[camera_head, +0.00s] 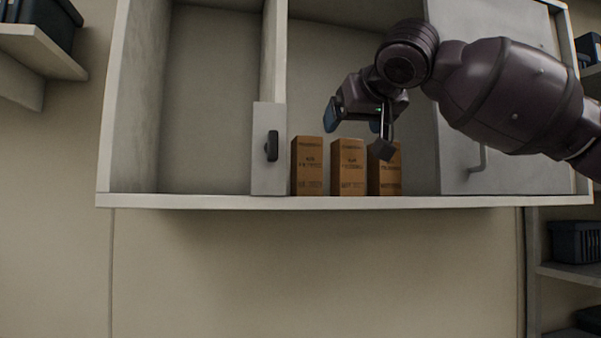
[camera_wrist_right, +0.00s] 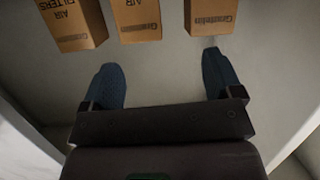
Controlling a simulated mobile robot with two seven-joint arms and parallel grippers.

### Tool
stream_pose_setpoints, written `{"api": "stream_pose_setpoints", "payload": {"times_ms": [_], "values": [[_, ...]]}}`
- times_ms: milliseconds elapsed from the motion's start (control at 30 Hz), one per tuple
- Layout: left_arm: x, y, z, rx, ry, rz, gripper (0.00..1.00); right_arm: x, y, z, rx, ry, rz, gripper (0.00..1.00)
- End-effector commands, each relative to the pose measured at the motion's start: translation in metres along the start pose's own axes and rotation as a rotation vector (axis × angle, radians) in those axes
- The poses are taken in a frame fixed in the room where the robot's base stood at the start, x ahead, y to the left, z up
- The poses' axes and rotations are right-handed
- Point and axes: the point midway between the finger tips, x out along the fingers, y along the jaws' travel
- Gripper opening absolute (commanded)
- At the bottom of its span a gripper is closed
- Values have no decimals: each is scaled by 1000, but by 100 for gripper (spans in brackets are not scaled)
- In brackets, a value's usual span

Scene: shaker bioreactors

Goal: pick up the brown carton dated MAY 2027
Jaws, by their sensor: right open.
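Three brown cartons stand upright in a row on the cabinet's bottom board: a left one (camera_head: 307,166), a middle one (camera_head: 348,167) and a right one (camera_head: 386,178). Their printed dates are too small to read surely, so I cannot tell which says MAY 2027. My right gripper (camera_head: 357,130) is open and empty, above and in front of the middle and right cartons, and one finger covers part of the right one. In the right wrist view, the open fingers (camera_wrist_right: 162,65) are apart from the cartons, which show at the top (camera_wrist_right: 138,18). My left gripper is not in view.
The cabinet (camera_head: 330,202) has a divider and a small grey panel with a black handle (camera_head: 271,146) just left of the cartons. A closed grey door (camera_head: 510,170) stands to their right. The left compartment (camera_head: 210,110) is empty.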

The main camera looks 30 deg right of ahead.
Motion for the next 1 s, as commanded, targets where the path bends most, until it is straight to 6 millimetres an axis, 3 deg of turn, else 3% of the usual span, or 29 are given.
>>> {"api": "stream_pose_setpoints", "payload": {"times_ms": [167,500,1000], "values": [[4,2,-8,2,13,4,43,3,4,2,71,-15,22,85],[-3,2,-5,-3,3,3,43,46,4,1,70,-12,20,85],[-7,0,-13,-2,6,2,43,82,8,1,69,-10,20,85]]}}
